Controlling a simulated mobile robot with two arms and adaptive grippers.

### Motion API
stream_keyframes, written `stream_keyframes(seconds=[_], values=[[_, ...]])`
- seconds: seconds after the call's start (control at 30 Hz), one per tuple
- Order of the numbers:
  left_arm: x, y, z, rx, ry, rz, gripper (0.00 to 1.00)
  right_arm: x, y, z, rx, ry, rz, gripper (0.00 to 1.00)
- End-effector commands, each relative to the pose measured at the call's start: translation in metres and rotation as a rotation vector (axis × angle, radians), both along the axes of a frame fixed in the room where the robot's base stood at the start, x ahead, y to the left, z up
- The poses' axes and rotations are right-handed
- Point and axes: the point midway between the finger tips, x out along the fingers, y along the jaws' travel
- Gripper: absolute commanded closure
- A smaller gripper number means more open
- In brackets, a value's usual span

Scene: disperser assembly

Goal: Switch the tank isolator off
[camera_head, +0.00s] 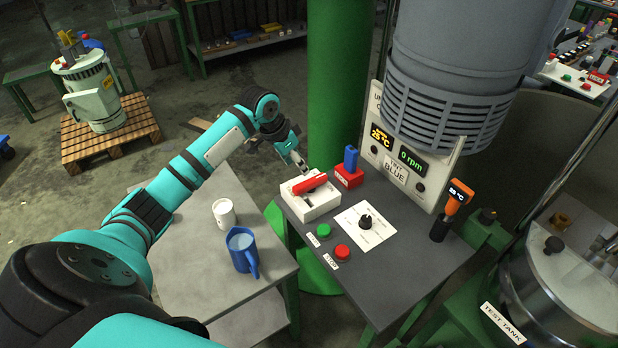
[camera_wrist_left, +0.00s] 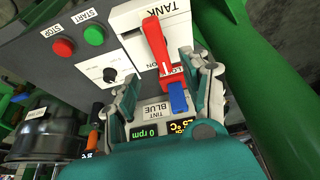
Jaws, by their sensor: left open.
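The tank isolator is a white box (camera_head: 312,204) with a red lever (camera_head: 310,184), at the back left of the grey control table. In the left wrist view the box (camera_wrist_left: 133,20) carries the word TANK and part of an ON label, and the red lever (camera_wrist_left: 155,42) lies along its face. My left gripper (camera_head: 299,164) is just behind the box, close to the lever. In the left wrist view its two fingers (camera_wrist_left: 163,72) are spread, with the lever's near end appearing between them. I cannot tell whether they touch it. My right gripper is not in view.
A red block (camera_head: 348,177) with a blue piece stands just right of the isolator. Green (camera_head: 323,230) and red (camera_head: 342,251) buttons and a black knob (camera_head: 365,220) are in front. A blue jug (camera_head: 242,252) and white cup (camera_head: 223,213) stand on the left table.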

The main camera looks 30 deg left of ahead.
Motion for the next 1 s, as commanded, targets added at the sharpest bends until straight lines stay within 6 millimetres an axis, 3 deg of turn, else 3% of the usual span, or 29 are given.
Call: stream_keyframes(seconds=[0.2,0.47,0.9,1.0], values=[[0.016,-0.008,-0.044,-0.003,0.003,0.001,0.52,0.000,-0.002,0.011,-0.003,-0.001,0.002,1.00],[0.031,-0.014,-0.082,-0.002,0.002,0.001,0.52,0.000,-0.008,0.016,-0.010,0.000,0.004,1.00],[0.035,-0.015,-0.092,0.001,-0.001,-0.001,0.52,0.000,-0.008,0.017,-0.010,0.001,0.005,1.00],[0.035,-0.015,-0.092,0.001,-0.001,-0.001,0.65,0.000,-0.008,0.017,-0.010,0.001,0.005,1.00]])
